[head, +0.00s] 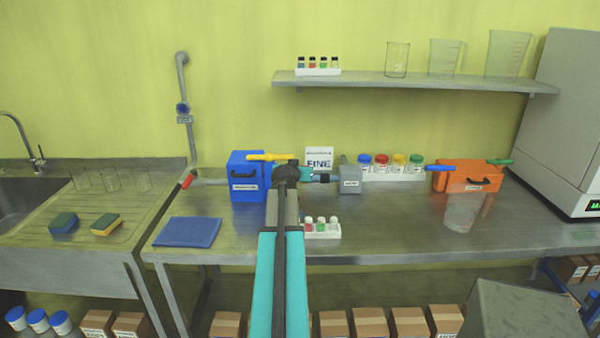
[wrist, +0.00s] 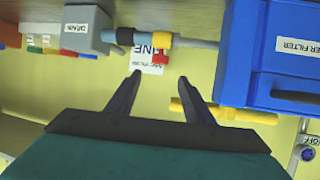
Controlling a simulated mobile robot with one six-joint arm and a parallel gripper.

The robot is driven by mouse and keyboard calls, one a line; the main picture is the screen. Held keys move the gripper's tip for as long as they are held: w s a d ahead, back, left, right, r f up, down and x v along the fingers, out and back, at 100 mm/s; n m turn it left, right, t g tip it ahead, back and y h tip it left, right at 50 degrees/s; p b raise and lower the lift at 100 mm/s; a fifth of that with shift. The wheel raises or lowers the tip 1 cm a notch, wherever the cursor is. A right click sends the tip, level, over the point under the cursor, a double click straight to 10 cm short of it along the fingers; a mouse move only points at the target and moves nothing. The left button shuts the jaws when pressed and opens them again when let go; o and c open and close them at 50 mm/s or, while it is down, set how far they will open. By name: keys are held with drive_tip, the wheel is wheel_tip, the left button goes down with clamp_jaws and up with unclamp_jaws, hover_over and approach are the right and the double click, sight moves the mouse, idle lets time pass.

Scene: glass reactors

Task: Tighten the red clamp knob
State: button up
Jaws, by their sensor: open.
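A small red knob (wrist: 161,57) shows in the wrist view, just under a yellow-orange fitting (wrist: 166,40) on the line between the blue filter box (wrist: 286,52) and a grey box (wrist: 86,26). My gripper (wrist: 160,76) is open and empty. Its two dark fingers point toward the knob, which appears in the gap just beyond their tips; I see no contact. In the head view the gripper is in front of the blue box (head: 247,190) and the grey box (head: 350,181), and my arm hides the knob there.
A yellow handle (wrist: 225,113) sticks out near the right finger. A white sign (head: 319,158) stands behind the line. A white rack of small vials (head: 322,231) sits close to the right of my arm. A blue cloth (head: 188,232) lies at left on the bench.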

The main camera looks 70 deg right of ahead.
drive_tip(key=shift+b+v, duration=0.4)
drive_tip(key=shift+v, duration=1.5)
